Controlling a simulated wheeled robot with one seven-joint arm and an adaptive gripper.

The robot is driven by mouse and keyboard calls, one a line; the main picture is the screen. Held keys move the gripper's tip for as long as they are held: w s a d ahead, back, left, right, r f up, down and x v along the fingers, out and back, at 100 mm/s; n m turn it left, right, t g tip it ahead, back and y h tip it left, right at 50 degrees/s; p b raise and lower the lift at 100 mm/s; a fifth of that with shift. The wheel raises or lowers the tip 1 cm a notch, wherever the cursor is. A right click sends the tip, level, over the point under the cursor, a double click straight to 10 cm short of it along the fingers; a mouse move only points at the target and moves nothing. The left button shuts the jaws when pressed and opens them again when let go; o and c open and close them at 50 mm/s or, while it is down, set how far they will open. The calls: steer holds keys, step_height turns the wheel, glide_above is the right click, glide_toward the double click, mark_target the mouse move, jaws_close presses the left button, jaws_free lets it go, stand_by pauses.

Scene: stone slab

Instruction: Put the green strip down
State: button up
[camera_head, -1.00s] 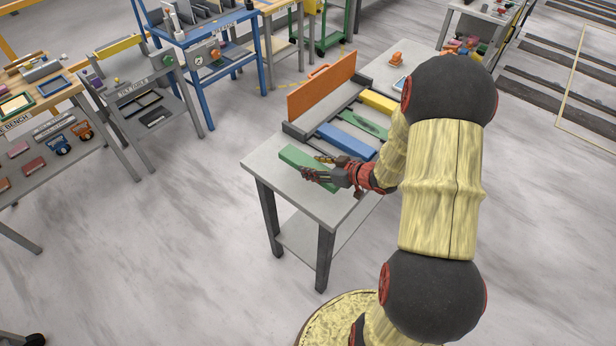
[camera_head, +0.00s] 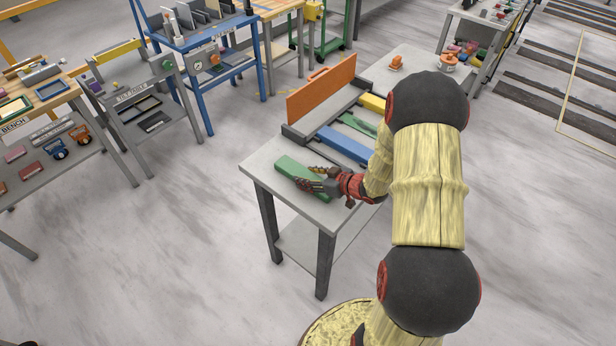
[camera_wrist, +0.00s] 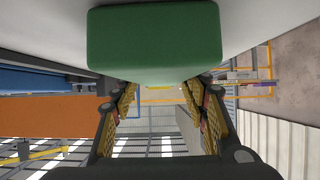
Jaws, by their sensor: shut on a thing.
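The green strip (camera_head: 292,170) is a long block at the near left end of the grey slab-topped table (camera_head: 262,172). My gripper (camera_head: 314,180) is shut on it, with fingers on either side. In the wrist view the strip (camera_wrist: 155,40) fills the top middle, between the two yellow-padded fingers (camera_wrist: 168,92). In the head view the strip is at or very close to the slab surface. I cannot tell whether its underside touches. My fingers hide part of its near side.
A blue strip (camera_head: 345,146), a second green piece (camera_head: 358,125) and a yellow strip (camera_head: 372,103) lie farther back along the table. An upright orange board (camera_head: 322,88) and a dark rail (camera_head: 297,134) stand along the far side. An orange object (camera_head: 396,63) sits beyond.

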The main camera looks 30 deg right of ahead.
steer(key=o, duration=1.5)
steer(key=shift+s+d+r, duration=0.1)
steer(key=shift+r, duration=0.1)
steer(key=p+v, duration=0.3)
steer(key=v, duration=0.8)
steer(key=shift+s+r, duration=0.1)
steer(key=shift+s, duration=0.15)
step_height(320, 180, up, 18)
steer(key=w+d+m+g+h, duration=0.2)
steer(key=w+h, duration=0.1)
steer(key=h, duration=0.5)
steer(key=s+a+r+g+y, duration=0.1)
steer(key=s+a+r, duration=0.1)
steer(key=s+a, duration=0.5)
steer(key=s+a+r+m+g+y, duration=0.1)
steer(key=s+a+r, duration=0.2)
steer(key=s+a, duration=0.4)
steer(key=s+a+r+m+g+y, duration=0.1)
steer(key=s+a+r, duration=0.2)
steer(key=s+a, duration=0.5)
steer(key=shift+g+y, duration=0.4)
